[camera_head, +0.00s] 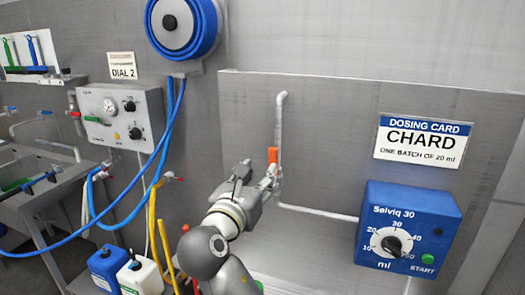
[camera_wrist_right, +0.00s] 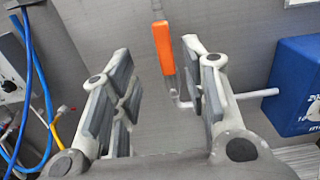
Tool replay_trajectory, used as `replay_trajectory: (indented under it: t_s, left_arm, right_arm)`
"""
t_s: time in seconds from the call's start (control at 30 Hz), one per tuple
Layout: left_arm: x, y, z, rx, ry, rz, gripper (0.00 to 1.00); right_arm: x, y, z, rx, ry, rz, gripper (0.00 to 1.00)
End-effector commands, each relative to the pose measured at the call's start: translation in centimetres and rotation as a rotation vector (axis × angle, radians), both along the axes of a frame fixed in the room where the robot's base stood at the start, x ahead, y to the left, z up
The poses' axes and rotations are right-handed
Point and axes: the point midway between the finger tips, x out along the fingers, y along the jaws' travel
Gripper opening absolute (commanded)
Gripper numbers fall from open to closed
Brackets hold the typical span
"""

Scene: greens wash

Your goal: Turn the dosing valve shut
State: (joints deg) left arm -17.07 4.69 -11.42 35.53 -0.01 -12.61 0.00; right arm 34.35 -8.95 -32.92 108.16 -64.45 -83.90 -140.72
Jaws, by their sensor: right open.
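The dosing valve shows as an orange lever handle (camera_head: 272,155) on a grey vertical pipe (camera_head: 280,118) against the wall panel. The handle points upward, along the pipe. My right gripper (camera_head: 257,178) is at the valve, its fingers just below and beside the handle. In the right wrist view the orange handle (camera_wrist_right: 164,48) stands upright beyond the open fingers (camera_wrist_right: 157,75), in the gap and nearer the right finger. The gripper holds nothing. I cannot tell whether a finger touches the handle. The valve body is partly hidden by the gripper. My left gripper is not in view.
A blue dosing box (camera_head: 408,222) with a dial and green START button is right of the valve, under a CHARD dosing card (camera_head: 421,141). At left are a grey control panel (camera_head: 118,118), a blue hose reel (camera_head: 182,25), hanging hoses and canisters (camera_head: 140,277).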

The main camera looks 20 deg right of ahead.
Motion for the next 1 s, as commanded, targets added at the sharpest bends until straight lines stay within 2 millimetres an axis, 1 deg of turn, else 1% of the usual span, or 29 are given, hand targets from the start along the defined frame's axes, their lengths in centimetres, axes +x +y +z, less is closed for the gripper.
replay_trajectory:
  t_s: [0.07, 0.17, 0.4, 0.6, 0.8, 1.0]
  left_arm:
    - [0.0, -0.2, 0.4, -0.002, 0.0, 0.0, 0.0]
    - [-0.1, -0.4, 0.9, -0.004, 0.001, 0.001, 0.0]
    - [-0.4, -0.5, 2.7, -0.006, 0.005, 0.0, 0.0]
    - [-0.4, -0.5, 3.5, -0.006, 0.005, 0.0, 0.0]
    - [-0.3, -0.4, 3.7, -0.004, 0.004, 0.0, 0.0]
    - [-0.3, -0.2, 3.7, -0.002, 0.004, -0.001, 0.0]
  right_arm:
    - [0.4, -0.4, 0.3, -0.005, 0.001, -0.004, 0.41]
    - [1.6, -1.2, 0.3, -0.006, 0.003, -0.005, 0.41]
    - [5.5, -3.8, 0.4, -0.006, 0.003, -0.004, 0.41]
    - [7.9, -5.4, 0.2, -0.003, 0.002, -0.002, 0.41]
    - [8.8, -5.9, 0.0, -0.002, 0.001, 0.0, 0.41]
    - [8.8, -6.0, 0.0, -0.001, 0.001, 0.0, 0.41]
